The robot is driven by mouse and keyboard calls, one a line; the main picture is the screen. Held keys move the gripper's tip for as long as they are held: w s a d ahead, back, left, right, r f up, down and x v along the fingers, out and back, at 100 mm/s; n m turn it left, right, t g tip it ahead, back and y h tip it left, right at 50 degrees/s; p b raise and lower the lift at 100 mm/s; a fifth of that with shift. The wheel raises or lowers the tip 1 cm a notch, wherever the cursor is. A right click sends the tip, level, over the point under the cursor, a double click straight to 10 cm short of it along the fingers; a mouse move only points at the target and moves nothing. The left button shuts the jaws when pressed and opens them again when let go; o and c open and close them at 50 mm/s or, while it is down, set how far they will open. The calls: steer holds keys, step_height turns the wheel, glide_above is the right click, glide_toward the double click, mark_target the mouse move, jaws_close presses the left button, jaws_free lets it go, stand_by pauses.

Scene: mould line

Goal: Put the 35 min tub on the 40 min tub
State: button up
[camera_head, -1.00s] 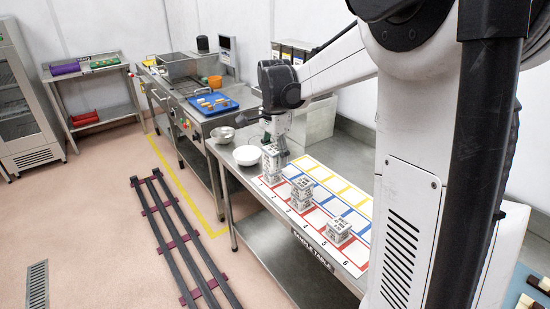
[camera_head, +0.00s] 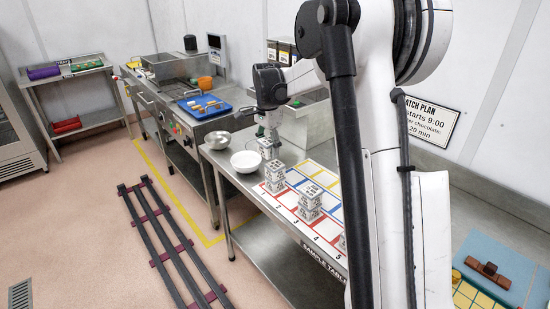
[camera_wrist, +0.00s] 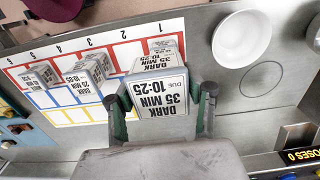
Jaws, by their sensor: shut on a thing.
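The 35 min tub (camera_wrist: 158,92), white with a label reading DARK 35 MIN, DUE 10:25, is between the fingers of my gripper (camera_wrist: 163,110) in the wrist view. My gripper is shut on it. Another pale tub (camera_wrist: 164,46) with a partly hidden label shows just beyond and below it; I cannot read its minutes. In the head view my gripper (camera_head: 268,152) is above square 1, with tubs (camera_head: 275,180) beneath its fingers. Whether the held tub touches the one below is unclear. I cannot pick out the 40 min tub by its label.
A stack of tubs (camera_head: 310,204) stands near square 3; its top label in the wrist view (camera_wrist: 93,72) reads DARK 25 MIN. Another tub (camera_wrist: 40,76) stands near square 5. A white bowl (camera_head: 246,161) and a metal bowl (camera_head: 220,139) stand left of the grid mat (camera_head: 325,178).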

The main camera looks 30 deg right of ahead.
mark_target(275, 165)
steer(key=d+f, duration=0.1)
steer(key=w+d+f, duration=0.1)
steer(key=d, duration=0.1)
steer(key=shift+w+d+f, duration=0.1)
steer(key=shift+f+p, duration=0.45)
steer(key=shift+f, duration=1.45)
steer(key=shift+f, duration=0.15)
steer(key=o, duration=1.2)
steer(key=shift+o, duration=0.2)
